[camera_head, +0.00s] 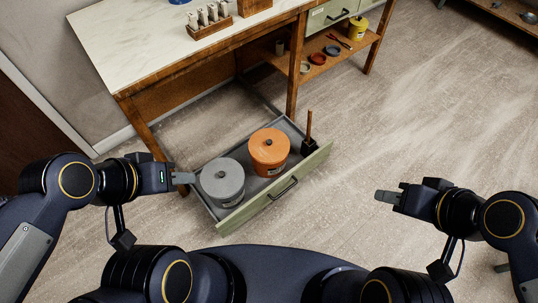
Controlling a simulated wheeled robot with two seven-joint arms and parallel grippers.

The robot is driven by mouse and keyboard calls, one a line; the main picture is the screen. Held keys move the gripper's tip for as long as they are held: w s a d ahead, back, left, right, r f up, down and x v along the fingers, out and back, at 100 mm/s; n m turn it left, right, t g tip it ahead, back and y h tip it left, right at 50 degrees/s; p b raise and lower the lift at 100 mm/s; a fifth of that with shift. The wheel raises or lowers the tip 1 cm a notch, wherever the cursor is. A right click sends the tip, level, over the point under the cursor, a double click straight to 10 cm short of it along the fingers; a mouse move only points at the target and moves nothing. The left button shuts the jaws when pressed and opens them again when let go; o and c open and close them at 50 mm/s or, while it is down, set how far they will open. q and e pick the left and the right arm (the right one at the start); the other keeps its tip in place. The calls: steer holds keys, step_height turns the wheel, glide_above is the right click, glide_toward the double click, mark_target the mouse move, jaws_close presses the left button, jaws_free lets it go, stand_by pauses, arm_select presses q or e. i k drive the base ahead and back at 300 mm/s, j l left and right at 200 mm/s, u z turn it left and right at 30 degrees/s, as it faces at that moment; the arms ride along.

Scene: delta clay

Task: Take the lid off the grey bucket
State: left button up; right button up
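The grey bucket (223,195) stands upright in an open low drawer (260,203), at its left end. Its grey lid (221,178) sits on top and has a small dark knob (220,174) in the middle. My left gripper (184,178) is just left of the bucket, at about the height of the lid in the picture. I cannot tell whether it touches the bucket or whether its fingers are apart. My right gripper (386,197) is over the bare floor to the right of the drawer, away from the bucket. Its finger opening cannot be made out.
An orange lidded bucket (269,153) stands close right of the grey one. A dark holder with an upright handle (308,145) is at the drawer's right end. The workbench (170,50) stands behind, with a shelf (334,60). The floor (430,120) on the right is clear.

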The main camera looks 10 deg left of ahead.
mark_target(221, 177)
steer(key=k, duration=0.1)
steer(key=k+z, duration=0.2)
steer(key=z, duration=0.15)
steer(key=k+z, duration=0.15)
steer(key=z, duration=0.15)
steer(key=k+l+z, duration=0.2)
steer(key=z, duration=0.15)
steer(key=j+z, duration=0.2)
steer(key=j, duration=0.4)
steer(key=j+z, duration=0.2)
steer(key=j, duration=0.35)
steer(key=k+j+z, duration=0.2)
steer(key=j, duration=0.95)
steer(key=k+j, duration=0.1)
steer(key=j, duration=0.5)
